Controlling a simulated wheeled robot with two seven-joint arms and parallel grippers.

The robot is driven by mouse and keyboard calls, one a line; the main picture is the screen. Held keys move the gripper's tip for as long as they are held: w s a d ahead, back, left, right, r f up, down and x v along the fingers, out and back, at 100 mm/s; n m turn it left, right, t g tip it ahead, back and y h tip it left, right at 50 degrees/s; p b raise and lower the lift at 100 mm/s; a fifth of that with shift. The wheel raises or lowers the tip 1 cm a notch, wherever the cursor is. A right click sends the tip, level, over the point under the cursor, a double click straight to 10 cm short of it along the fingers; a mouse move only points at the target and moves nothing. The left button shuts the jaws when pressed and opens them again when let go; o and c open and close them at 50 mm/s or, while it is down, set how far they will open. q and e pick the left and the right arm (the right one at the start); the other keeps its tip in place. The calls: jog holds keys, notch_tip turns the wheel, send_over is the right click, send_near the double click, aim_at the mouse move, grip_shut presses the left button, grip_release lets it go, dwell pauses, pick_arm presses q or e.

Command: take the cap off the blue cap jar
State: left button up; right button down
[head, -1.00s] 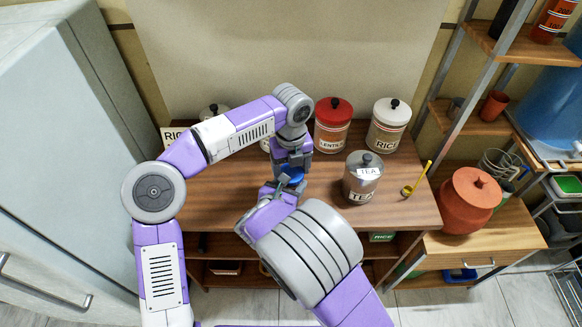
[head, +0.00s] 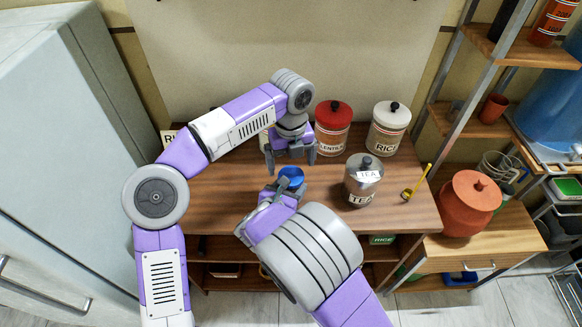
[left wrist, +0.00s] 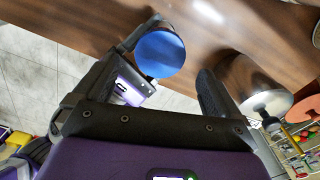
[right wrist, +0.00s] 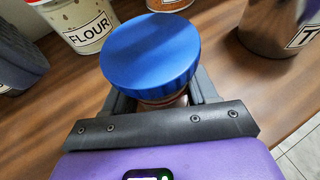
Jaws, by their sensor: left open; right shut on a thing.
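The blue cap jar's wide blue cap (head: 291,176) shows in the head view near the middle of the wooden table. In the right wrist view the cap (right wrist: 150,52) sits over the jar's narrow brownish body (right wrist: 165,101). My right gripper (head: 284,190) is shut on the jar body below the cap. My left gripper (head: 291,161) is open and empty just behind the cap. In the left wrist view the cap (left wrist: 160,54) lies near my left finger, with the other finger well apart. Most of the jar body is hidden. I cannot tell whether the cap is loose.
A red-lidded lentils jar (head: 332,127) and a rice jar (head: 388,128) stand behind. A flour jar (right wrist: 84,22) shows in the right wrist view.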

jog(key=shift+c, duration=1.2)
grip_release()
